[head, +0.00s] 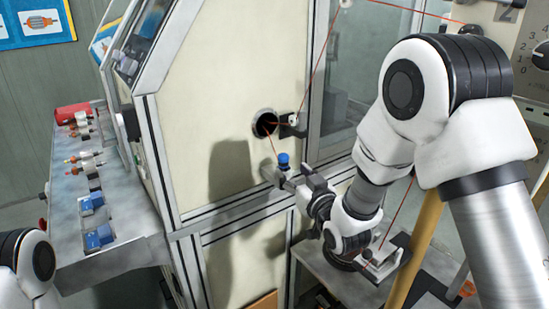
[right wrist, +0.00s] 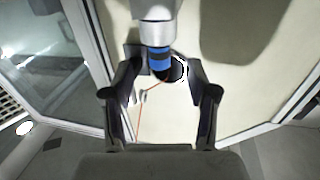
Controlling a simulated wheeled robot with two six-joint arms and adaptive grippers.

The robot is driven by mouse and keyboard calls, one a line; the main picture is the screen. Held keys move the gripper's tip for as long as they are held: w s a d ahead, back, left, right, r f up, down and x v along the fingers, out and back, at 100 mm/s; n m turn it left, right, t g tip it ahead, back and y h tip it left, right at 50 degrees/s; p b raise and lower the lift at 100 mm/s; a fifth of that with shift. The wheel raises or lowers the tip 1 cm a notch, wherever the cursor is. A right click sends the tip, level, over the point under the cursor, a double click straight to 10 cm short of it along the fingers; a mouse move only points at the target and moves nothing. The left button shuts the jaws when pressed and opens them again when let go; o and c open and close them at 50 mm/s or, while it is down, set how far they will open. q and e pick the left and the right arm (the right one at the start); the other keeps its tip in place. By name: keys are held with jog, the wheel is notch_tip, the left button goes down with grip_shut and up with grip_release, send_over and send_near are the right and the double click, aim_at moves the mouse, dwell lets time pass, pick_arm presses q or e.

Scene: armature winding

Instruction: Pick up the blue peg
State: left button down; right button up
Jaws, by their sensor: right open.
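The blue peg (head: 283,160) shows as a small blue cap in front of the cream machine panel, right at the fingertips of my right gripper (head: 288,174). In the right wrist view the blue peg (right wrist: 157,60) sits below a white cylinder, between the two tips of my right gripper (right wrist: 162,64). The fingers are spread, and I cannot tell whether either one touches the peg. My left gripper is out of view; only part of my left arm shows at the lower left.
A thin red wire (head: 314,80) runs near the gripper. A grey bench (head: 132,215) at left carries blue blocks (head: 99,238) and small parts. A yellow post (head: 417,240) stands at right.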

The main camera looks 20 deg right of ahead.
aim_at(286, 162)
jog(key=shift+w+d+r+p, duration=0.1)
jog(key=shift+w+r+p, duration=0.4)
jog(key=shift+r+p, duration=0.3)
jog(key=w, duration=0.1)
jog(key=w+f, duration=0.1)
jog(key=w, duration=0.1)
jog(key=w+a+p, duration=0.1)
jog(key=shift+w+f, duration=0.2)
jog(key=shift+w, duration=0.1)
jog(key=shift+s+d+r, duration=0.1)
jog(key=shift+s, duration=0.15)
jog(key=shift+c, duration=0.3)
jog(key=shift+s+r, duration=0.1)
jog(key=shift+s, duration=0.05)
jog(key=c, duration=1)
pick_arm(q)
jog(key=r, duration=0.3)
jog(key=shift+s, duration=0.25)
pick_arm(e)
jog(key=shift+c, duration=0.2)
